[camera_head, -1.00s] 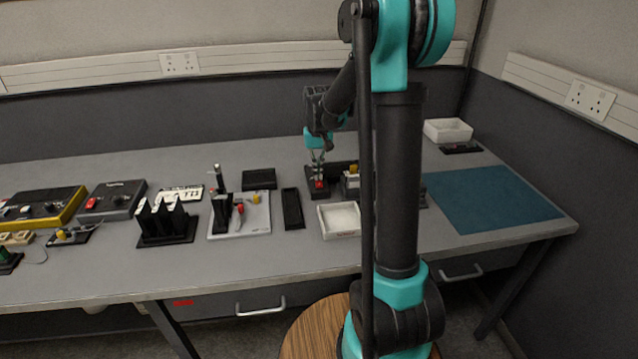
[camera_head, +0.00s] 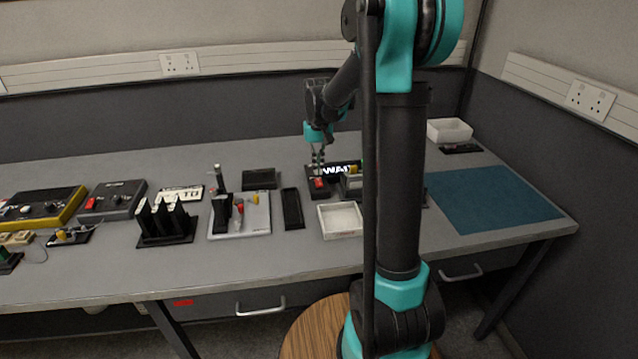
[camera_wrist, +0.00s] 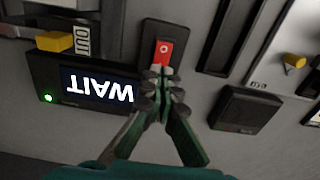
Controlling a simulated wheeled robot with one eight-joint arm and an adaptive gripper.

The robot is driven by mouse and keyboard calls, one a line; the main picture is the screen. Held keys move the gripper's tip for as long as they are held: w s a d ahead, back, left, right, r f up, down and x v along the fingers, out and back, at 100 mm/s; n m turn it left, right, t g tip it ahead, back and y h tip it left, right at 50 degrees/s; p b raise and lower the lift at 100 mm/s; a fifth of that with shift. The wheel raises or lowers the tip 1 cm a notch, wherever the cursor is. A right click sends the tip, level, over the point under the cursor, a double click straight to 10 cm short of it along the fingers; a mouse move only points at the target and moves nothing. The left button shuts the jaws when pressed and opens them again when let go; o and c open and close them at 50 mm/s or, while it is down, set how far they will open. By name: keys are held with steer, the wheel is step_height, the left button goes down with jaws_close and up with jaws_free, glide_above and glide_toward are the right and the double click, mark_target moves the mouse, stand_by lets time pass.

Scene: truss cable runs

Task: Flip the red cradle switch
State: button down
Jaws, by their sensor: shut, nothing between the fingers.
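The red switch (camera_wrist: 164,50) is a rocker with a white mark, set in a black cradle base (camera_wrist: 152,40). In the head view the red switch (camera_head: 319,183) shows on its dark base on the table, just below my gripper (camera_head: 318,166). In the wrist view my gripper (camera_wrist: 160,72) is shut and empty, its fingertips at the near end of the red rocker. I cannot tell whether they touch it. A display (camera_wrist: 98,86) beside the base is lit and reads "WAIT", with a green light (camera_wrist: 47,97) on it.
A yellow-knobbed device (camera_wrist: 55,41) marked "OUT" stands beside the display. A dark tray (camera_head: 292,209), a white bin (camera_head: 341,220) and a grey board with switches (camera_head: 255,214) lie nearby. A blue mat (camera_head: 490,198) on the right is clear.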

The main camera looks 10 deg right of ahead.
mark_target(318, 180)
steer(key=shift+r, duration=2.1)
